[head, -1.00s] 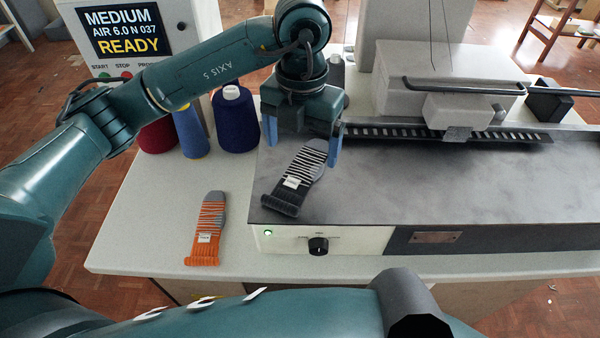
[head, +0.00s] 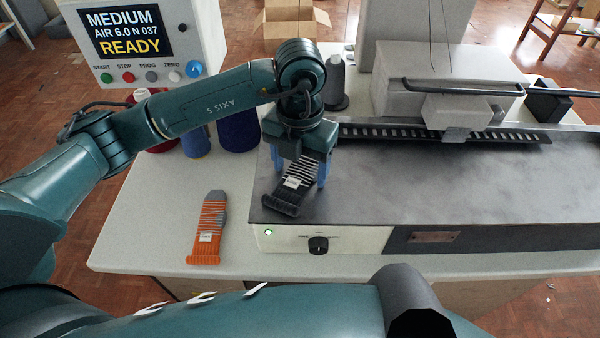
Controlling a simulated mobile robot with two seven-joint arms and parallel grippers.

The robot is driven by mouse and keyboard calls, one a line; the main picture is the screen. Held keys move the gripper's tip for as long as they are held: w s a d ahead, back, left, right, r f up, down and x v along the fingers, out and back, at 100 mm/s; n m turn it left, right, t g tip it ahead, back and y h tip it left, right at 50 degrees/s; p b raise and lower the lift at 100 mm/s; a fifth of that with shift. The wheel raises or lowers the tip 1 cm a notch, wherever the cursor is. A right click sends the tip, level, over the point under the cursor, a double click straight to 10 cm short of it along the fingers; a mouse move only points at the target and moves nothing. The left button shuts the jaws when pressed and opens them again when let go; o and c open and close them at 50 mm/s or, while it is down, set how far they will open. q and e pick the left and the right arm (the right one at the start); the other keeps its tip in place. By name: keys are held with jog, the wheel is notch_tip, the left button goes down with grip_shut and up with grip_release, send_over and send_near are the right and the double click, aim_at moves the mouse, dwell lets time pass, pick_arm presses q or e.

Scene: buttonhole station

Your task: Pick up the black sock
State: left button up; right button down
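The black sock (head: 292,183) has white stripes and a small white label. It lies on the left end of the dark machine plate, its cuff towards me and its far part hidden under my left gripper. My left gripper (head: 300,171) points down over the sock, its blue fingers apart on either side of it. Whether the fingers touch the sock or the plate I cannot tell. My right gripper is out of view.
An orange and grey sock (head: 209,228) lies on the pale table (head: 150,225) left of the machine. Thread cones, including a dark blue one (head: 238,132), stand behind. A control box (head: 150,45) reads READY. The plate's middle (head: 430,185) is clear.

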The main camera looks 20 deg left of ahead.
pick_arm(q)
jog(key=c, duration=0.6)
jog(key=shift+o, duration=0.2)
